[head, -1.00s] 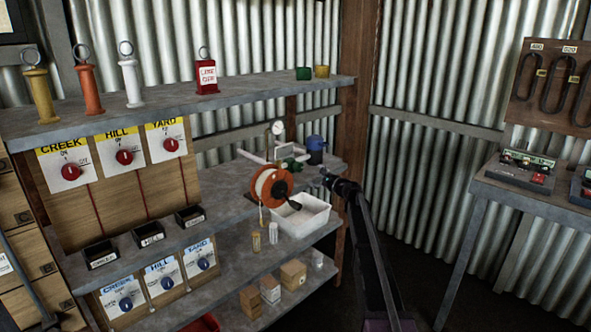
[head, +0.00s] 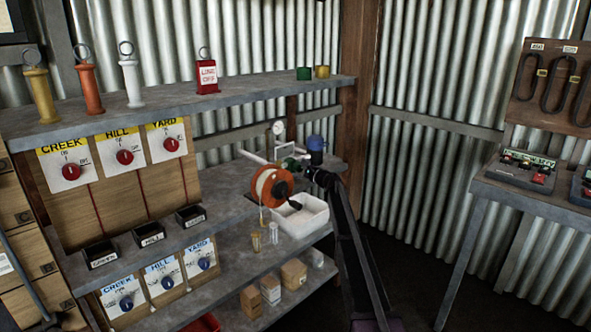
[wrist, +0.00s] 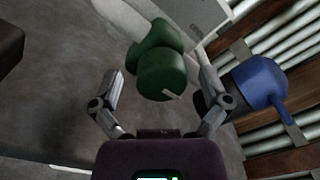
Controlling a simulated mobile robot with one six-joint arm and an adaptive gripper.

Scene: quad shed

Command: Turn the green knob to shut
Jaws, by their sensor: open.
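The green knob (wrist: 163,76) is a round green cap on a green fitting on a pale pipe, in the upper middle of the wrist view. A short pale mark shows on its face. In the head view the green fitting (head: 289,163) sits on the middle shelf, partly hidden by my arm. My gripper (wrist: 157,88) is open, with one finger on each side of the knob. I cannot tell whether either finger touches it. In the head view my gripper (head: 308,170) reaches in from the right.
A blue-topped item (wrist: 258,84) stands close to the right finger. An orange reel (head: 272,187) and a white tray (head: 300,216) are just in front of the fitting. A gauge (head: 278,128) rises behind. The upper shelf (head: 250,93) overhangs the left part.

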